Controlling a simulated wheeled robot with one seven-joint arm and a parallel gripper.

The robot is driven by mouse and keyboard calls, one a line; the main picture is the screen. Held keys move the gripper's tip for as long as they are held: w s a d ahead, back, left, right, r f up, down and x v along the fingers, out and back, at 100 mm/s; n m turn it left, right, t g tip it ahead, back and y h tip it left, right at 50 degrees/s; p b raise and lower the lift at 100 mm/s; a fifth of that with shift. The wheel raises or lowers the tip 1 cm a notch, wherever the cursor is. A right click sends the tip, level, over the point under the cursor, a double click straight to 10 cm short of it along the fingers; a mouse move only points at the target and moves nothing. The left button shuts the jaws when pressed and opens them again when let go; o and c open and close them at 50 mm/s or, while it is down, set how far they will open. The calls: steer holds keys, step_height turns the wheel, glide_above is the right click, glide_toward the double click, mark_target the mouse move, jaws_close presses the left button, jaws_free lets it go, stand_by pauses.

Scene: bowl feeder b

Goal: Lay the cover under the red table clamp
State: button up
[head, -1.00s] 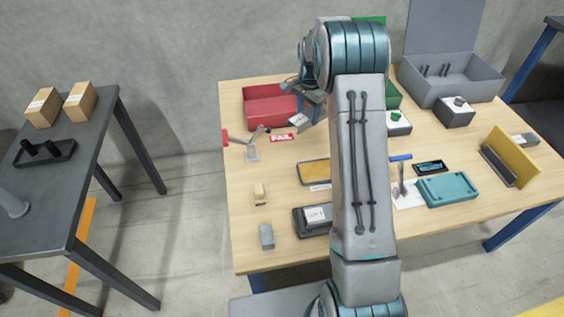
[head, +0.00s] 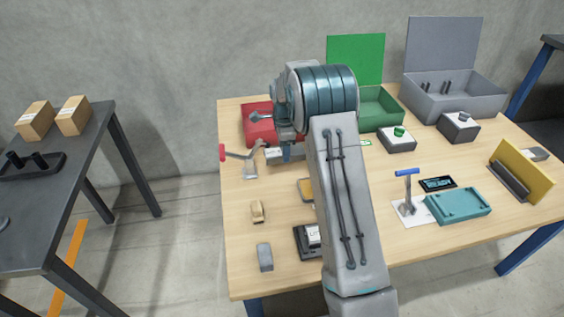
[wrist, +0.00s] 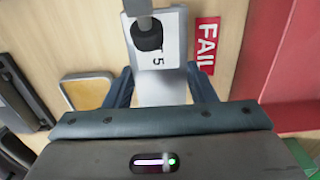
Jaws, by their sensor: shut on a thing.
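The red table clamp (head: 240,156) stands at the table's left edge, its red handle out to the left and its arm raised. My gripper (head: 287,153) is just right of it, shut on the cover (head: 274,154), a grey plate with a white label. In the wrist view the cover (wrist: 160,90) lies between my two blue fingers (wrist: 160,84). The clamp's black tip (wrist: 148,36) shows in front of the label marked 5. I cannot tell the gap between tip and cover. My wrist hides part of the cover in the head view.
A red bin (head: 257,122) stands behind my gripper, with a FAIL label (wrist: 205,45) near it. A yellow-topped tray (head: 305,188), a small tan block (head: 257,211) and a grey block (head: 265,257) lie nearer. A blue-handled clamp (head: 407,192) stands to the right.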

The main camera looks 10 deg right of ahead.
steer(key=shift+s+a+f, duration=0.15)
steer(key=shift+a+f, duration=0.2)
steer(key=shift+a, duration=0.05)
steer(key=shift+f+b, duration=0.4)
steer(key=shift+f, duration=1.45)
steer(key=shift+f, duration=0.1)
steer(key=shift+f, duration=0.15)
steer(key=o, duration=1.2)
